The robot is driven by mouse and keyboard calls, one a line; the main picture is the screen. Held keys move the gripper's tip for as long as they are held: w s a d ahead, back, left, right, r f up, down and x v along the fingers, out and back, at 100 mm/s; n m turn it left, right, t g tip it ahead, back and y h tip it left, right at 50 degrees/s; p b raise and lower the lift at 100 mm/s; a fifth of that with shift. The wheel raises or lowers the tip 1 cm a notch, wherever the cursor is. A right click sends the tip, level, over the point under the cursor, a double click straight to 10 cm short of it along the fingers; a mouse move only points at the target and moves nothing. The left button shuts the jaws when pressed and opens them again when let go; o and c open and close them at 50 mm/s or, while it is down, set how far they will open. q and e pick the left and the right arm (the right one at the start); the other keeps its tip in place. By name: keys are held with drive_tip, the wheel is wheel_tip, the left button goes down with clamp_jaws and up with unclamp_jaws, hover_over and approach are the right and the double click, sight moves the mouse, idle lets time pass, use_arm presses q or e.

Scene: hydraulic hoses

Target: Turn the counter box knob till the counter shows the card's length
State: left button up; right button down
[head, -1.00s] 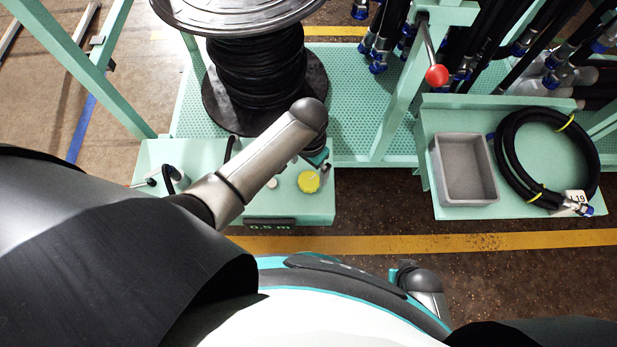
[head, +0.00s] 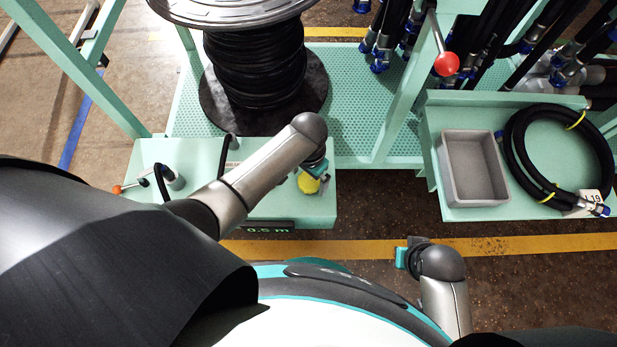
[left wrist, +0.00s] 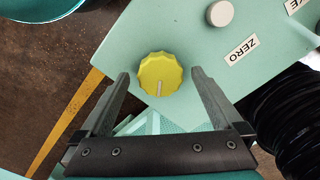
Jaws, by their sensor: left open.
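The yellow counter box knob (left wrist: 160,74) shows in the left wrist view, with a pale pointer mark on it. It is partly hidden by my left arm in the head view (head: 308,184). The green counter box (head: 275,206) has a front display (head: 268,228) reading 0.5 m. My left gripper (left wrist: 160,85) is open, its fingers on either side of the knob; I cannot tell whether they touch it. My right gripper (head: 408,254) is over the floor at the lower right, its fingers not clear. The card (head: 589,201) on the coiled hose seems to read 19, partly cut off.
A grey button (left wrist: 220,13) by the ZERO label is near the knob. A black hose reel (head: 255,75) stands behind the box. A grey bin (head: 476,203) and a coiled hose (head: 511,150) are on the right shelf. A red-tipped lever (head: 446,64) stands at the back.

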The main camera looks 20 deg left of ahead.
use_arm(q)
drive_tip(key=shift+f, duration=0.2)
drive_tip(key=c, duration=1.3)
